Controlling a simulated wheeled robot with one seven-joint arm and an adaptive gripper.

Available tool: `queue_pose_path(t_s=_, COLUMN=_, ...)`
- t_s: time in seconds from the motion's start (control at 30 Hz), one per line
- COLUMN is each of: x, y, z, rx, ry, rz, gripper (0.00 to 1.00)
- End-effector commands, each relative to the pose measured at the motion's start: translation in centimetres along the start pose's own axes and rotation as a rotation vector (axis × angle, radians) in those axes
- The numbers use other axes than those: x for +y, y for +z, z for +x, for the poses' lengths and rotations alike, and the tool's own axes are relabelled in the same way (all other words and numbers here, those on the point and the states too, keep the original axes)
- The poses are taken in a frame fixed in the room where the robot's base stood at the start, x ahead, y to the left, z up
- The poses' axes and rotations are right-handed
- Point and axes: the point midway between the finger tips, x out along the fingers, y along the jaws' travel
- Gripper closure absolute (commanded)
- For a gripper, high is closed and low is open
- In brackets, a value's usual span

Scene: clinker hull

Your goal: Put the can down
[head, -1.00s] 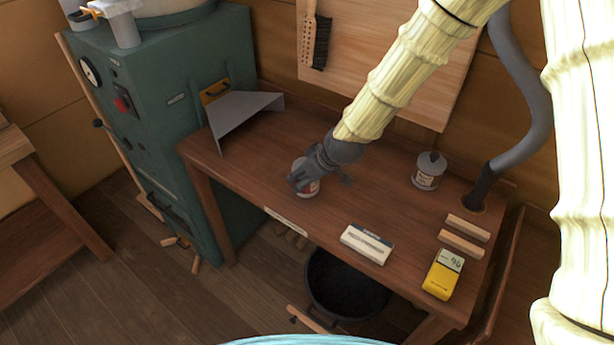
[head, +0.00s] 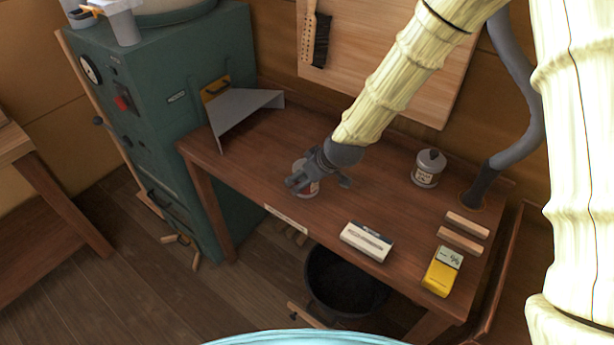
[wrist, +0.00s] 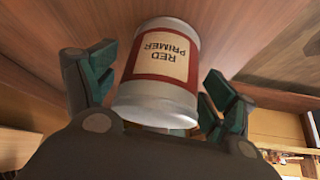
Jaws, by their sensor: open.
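The can is a small silver tin with a red band and a cream label reading "RED PRIMER" (wrist: 165,60). In the head view the can (head: 311,190) stands on the wooden bench top (head: 260,170), partly hidden by my gripper. My gripper (head: 315,182) is open around the can. In the wrist view my gripper's fingers (wrist: 158,90) are spread on either side of the can, with gaps visible between them and its sides.
A lidded tin (head: 429,168) stands at the back right of the bench. A white box (head: 367,241), wooden blocks (head: 462,232) and a yellow meter (head: 442,272) lie to the right. A grey metal guard (head: 240,115) is at the left. A black bucket (head: 345,283) sits below.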

Motion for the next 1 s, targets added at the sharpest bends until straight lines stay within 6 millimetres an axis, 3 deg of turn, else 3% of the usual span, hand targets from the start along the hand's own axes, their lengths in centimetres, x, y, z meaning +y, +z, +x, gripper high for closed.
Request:
queue_pose_path(t_s=0.27, x=0.1, y=-0.1, z=-1.4, rx=0.001, ry=0.001, rz=0.0, gripper=0.15)
queue_pose_path(t_s=1.0, x=0.0, y=-0.1, z=-10.2, rx=0.002, ry=0.001, rz=0.0, gripper=0.15)
